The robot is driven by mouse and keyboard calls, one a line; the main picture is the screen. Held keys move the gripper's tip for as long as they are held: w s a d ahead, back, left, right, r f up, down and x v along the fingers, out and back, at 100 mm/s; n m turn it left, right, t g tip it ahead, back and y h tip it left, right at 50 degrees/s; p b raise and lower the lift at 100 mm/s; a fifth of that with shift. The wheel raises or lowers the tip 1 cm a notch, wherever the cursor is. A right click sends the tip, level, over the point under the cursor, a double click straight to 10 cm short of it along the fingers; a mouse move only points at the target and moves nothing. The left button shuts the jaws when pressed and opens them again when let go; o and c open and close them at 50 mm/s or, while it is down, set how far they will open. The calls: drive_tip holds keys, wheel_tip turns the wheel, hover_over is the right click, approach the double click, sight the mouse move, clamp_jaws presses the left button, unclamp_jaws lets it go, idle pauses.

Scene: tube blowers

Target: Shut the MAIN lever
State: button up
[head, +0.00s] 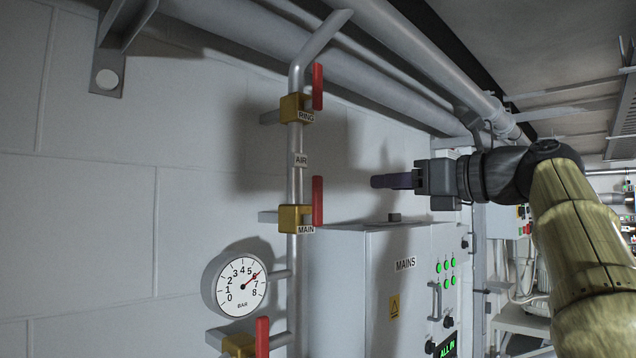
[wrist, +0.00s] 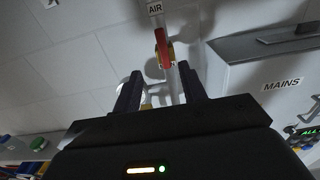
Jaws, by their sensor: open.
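The MAIN lever (head: 317,201) is a red handle standing upright, in line with the vertical grey pipe. It sits on a yellow valve body (head: 292,218), with the MAIN label (head: 306,230) beneath. My gripper (head: 376,181) is to the right of the lever, pointing left and apart from it, in the head view. In the wrist view my gripper (wrist: 160,78) is open and empty. The red lever (wrist: 163,46) shows beyond the fingertips and between them, below the AIR label (wrist: 154,8).
A RING valve with a red lever (head: 317,87) is above on the same pipe. A gauge (head: 241,284) reads near 6, and another red lever (head: 262,337) is below. The MAINS cabinet (head: 405,290) stands close below my gripper. Thick pipes run overhead.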

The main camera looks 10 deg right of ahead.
sight(320, 188)
drive_tip(key=shift+w+f, duration=0.1)
drive_tip(key=shift+w, duration=0.1)
drive_tip(key=p+x, duration=0.7)
drive_tip(key=x, duration=0.9)
drive_tip(key=shift+w+a, duration=0.1)
drive_tip(key=shift+w, duration=0.1)
drive_tip(key=shift+w+a, duration=0.25)
drive_tip(key=shift+w, duration=0.1)
drive_tip(key=shift+c, duration=0.4)
clamp_jaws()
